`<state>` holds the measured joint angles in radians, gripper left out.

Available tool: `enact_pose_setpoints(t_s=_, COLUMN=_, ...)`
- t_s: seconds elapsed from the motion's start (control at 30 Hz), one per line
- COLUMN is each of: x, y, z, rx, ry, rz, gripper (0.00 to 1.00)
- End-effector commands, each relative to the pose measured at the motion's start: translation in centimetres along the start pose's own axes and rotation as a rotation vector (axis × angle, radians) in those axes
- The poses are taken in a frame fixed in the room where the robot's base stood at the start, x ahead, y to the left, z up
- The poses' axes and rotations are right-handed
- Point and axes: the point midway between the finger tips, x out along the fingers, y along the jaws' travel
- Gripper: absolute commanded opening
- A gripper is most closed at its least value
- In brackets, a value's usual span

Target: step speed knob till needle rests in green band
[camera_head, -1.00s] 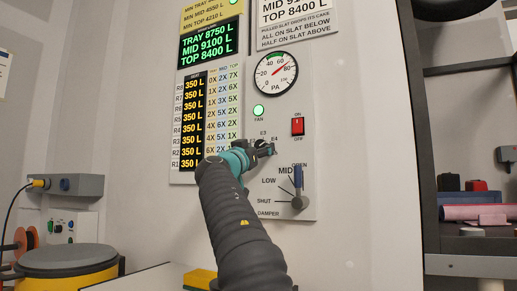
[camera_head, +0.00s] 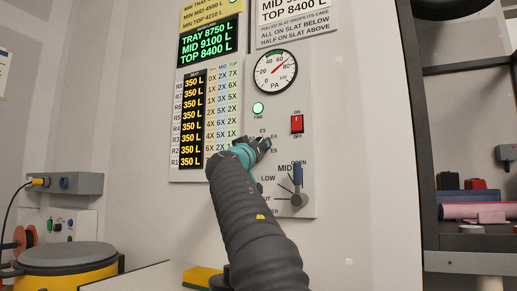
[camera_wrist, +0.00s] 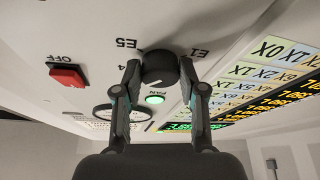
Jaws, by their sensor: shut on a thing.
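The black speed knob (camera_wrist: 160,66) sits on the pale panel in the wrist view, with E-step labels around it. My gripper (camera_wrist: 160,74) is shut on it, one finger on each side. In the head view my gripper (camera_head: 257,146) largely hides the knob, with E4 just to its right. The round PA gauge (camera_head: 275,71) is above. Its red needle points to the upper right, near the 80 side.
A green fan lamp (camera_head: 258,108) is lit, beside a red ON/OFF switch (camera_head: 297,124). A damper lever (camera_head: 297,182) with a blue handle stands upright below right of my gripper. Number boards (camera_head: 194,120) are on the left. A dark shelf (camera_head: 470,228) is on the right.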

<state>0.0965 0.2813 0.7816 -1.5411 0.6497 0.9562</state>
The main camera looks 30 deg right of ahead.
Motion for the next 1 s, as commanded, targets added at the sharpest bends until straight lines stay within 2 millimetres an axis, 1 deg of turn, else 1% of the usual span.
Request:
enact_pose_setpoints(t_s=0.5, x=0.19, y=0.56, z=-0.41, rx=-0.435, ry=-0.002, rz=-0.182, gripper=0.06)
enact_pose_setpoints(t_s=0.7, x=0.16, y=0.6, z=-0.37, rx=-0.551, ry=-0.001, rz=-0.23, gripper=0.06)
enact_pose_setpoints(t_s=1.0, x=0.12, y=0.6, z=-0.3, rx=-0.652, ry=0.0, rz=-0.271, gripper=0.06)
